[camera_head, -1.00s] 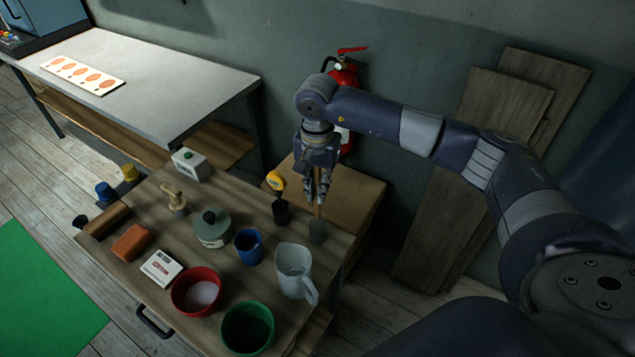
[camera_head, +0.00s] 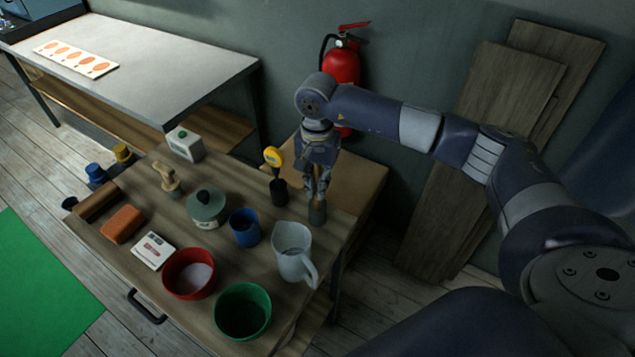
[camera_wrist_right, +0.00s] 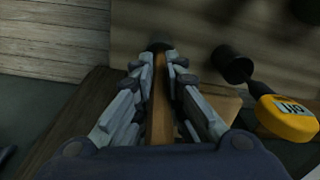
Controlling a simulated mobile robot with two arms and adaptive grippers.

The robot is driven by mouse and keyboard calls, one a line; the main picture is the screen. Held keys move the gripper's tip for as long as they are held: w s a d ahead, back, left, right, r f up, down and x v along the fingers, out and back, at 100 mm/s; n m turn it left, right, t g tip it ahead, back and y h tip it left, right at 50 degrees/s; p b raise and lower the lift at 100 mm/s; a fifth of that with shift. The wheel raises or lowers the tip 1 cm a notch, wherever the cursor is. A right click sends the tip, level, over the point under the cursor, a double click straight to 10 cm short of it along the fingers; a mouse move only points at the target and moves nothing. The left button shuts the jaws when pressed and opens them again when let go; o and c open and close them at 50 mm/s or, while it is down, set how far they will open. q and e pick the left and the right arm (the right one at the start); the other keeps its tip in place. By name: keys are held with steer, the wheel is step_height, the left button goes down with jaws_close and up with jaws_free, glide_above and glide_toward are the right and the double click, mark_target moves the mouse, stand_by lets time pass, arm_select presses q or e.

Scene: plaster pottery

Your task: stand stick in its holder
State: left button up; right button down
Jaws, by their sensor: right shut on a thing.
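The wooden stick (camera_wrist_right: 160,120) is between the fingers of my right gripper (camera_head: 318,194) and points down. My left gripper is not in view.
A black cup (camera_head: 279,192) with a yellow-headed gauge (camera_head: 273,157) stands just left. A translucent pitcher (camera_head: 294,252), blue cup (camera_head: 245,228), lidded pot (camera_head: 206,208), red bowl (camera_head: 188,274) and green bowl (camera_head: 243,311) stand nearer. A cardboard box (camera_head: 355,184) is behind.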

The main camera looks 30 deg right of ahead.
steer(key=c, duration=1.6)
jaws_free()
step_height(320, 180, up, 12)
steer(key=shift+s+f, duration=0.1)
